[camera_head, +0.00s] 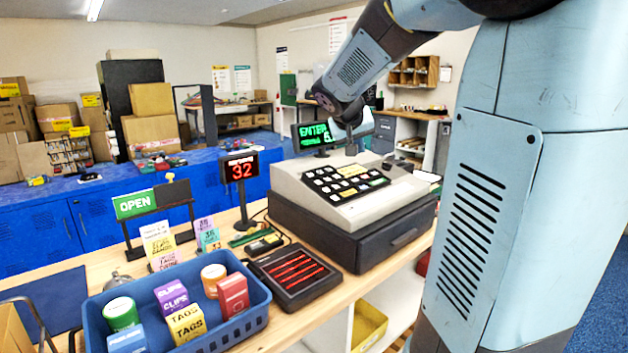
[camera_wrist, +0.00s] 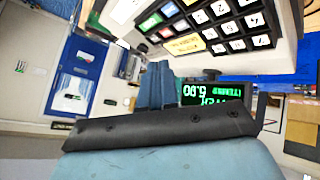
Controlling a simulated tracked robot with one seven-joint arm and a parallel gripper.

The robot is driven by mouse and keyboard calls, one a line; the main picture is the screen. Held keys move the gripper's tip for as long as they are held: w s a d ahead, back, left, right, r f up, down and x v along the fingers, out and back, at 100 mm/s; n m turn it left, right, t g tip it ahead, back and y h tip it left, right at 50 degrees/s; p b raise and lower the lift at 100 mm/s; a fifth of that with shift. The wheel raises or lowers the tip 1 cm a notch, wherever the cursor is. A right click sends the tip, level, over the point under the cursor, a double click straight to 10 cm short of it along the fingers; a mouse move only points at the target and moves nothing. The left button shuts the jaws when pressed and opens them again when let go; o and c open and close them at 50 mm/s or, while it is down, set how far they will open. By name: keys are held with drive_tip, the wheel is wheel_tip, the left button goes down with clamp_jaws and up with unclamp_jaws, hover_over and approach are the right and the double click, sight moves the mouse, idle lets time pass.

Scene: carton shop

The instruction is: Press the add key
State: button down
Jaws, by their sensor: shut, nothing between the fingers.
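The cash register (camera_head: 345,190) stands on the wooden counter, with a black keypad (camera_head: 343,182) of mostly white keys on its sloped top. In the wrist view the keypad (camera_wrist: 215,28) is upside down at the top. It shows white number keys, a green key (camera_wrist: 150,22), a red key (camera_wrist: 168,9) and a wide cream key (camera_wrist: 184,45). I cannot read which one is the add key. My gripper (camera_head: 348,128) is above the back of the register, apart from the keys. In the wrist view its fingers (camera_wrist: 157,68) are shut and empty.
A green-lettered display (camera_head: 318,134) stands behind the register, close to my gripper. A red "32" display (camera_head: 241,171), a black tray with red strips (camera_head: 292,273) and a blue basket of goods (camera_head: 240,330) occupy the counter to the left. Cartons (camera_head: 152,130) stand behind.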

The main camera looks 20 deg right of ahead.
drive_tip(key=h, duration=0.1)
hover_over(355, 182)
drive_tip(key=s, duration=0.2)
drive_tip(key=shift+w+d+f+t, duration=0.2)
drive_tip(key=shift+d+f+t, duration=0.1)
drive_tip(key=shift+f, duration=0.05)
drive_tip(key=shift+f, duration=0.15)
drive_tip(key=shift+w+a+f, duration=0.1)
drive_tip(key=shift+w+f, duration=0.2)
drive_tip(key=shift+f, duration=1.1)
drive_tip(key=shift+w+a+f, duration=0.15)
drive_tip(key=shift+w+f, duration=0.15)
drive_tip(key=shift+f, duration=1.1)
drive_tip(key=shift+w+a+f, duration=0.1)
drive_tip(key=shift+w+f, duration=0.2)
drive_tip(key=shift+f, duration=1.1)
drive_tip(key=shift+f, duration=0.1)
drive_tip(key=shift+s+f, duration=0.15)
drive_tip(key=shift+f, duration=0.05)
